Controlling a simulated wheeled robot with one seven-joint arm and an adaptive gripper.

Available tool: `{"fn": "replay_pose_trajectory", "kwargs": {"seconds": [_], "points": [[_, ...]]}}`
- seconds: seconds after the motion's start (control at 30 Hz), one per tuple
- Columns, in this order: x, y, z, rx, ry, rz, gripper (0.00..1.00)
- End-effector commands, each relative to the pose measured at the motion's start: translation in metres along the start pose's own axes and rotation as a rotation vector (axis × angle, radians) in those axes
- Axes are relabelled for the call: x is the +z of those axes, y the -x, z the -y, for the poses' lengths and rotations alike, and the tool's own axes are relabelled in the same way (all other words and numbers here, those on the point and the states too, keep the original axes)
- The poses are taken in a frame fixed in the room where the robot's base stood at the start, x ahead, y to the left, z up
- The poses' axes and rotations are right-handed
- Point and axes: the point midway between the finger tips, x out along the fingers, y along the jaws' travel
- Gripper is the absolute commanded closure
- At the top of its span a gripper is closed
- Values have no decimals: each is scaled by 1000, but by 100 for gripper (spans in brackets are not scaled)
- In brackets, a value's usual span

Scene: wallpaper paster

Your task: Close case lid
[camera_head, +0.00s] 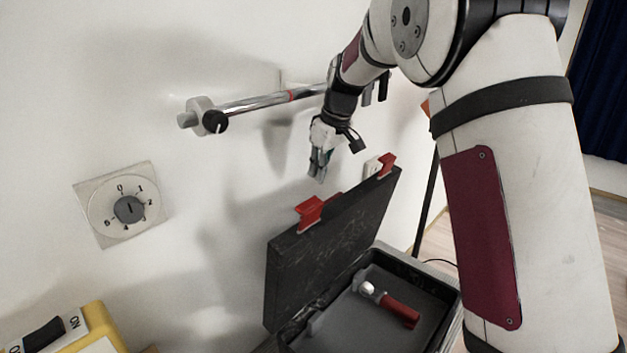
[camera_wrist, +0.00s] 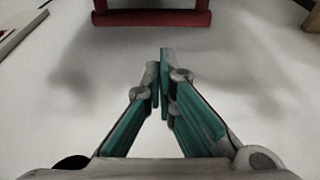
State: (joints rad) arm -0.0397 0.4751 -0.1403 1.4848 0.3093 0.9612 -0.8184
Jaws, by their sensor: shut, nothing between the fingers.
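The case (camera_head: 447,303) is dark with a light rim and stands at the lower right. Its black lid (camera_head: 335,245) stands open, nearly upright, with two red latches on its top edge: the left latch (camera_head: 312,211) and the right latch (camera_head: 386,165). My gripper (camera_head: 317,175) is above the lid, between the latches and apart from it, in front of the wall. In the wrist view, my gripper's green-padded fingers (camera_wrist: 162,62) meet at the tips with nothing between them. A red frame-like part (camera_wrist: 150,18), probably a latch, shows at the top of that view.
A hammer-like tool with a red handle (camera_head: 400,311) lies inside the case. A dial (camera_head: 128,208) and a chrome bar (camera_head: 255,103) are on the wall. A yellow switch box (camera_head: 95,318) is at the lower left. A dark curtain (camera_head: 603,90) hangs at the right.

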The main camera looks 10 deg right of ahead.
Motion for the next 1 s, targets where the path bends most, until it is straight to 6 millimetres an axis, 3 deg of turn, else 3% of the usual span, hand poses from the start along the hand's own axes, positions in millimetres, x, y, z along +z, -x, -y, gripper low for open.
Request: {"fn": "replay_pose_trajectory", "kwargs": {"seconds": [0.3, 0.5, 1.0], "points": [[1, -56, 1, -2, -1, 4, 100], [1, -79, 1, -2, -1, 3, 100], [1, -86, 1, -1, -2, 1, 100]]}}
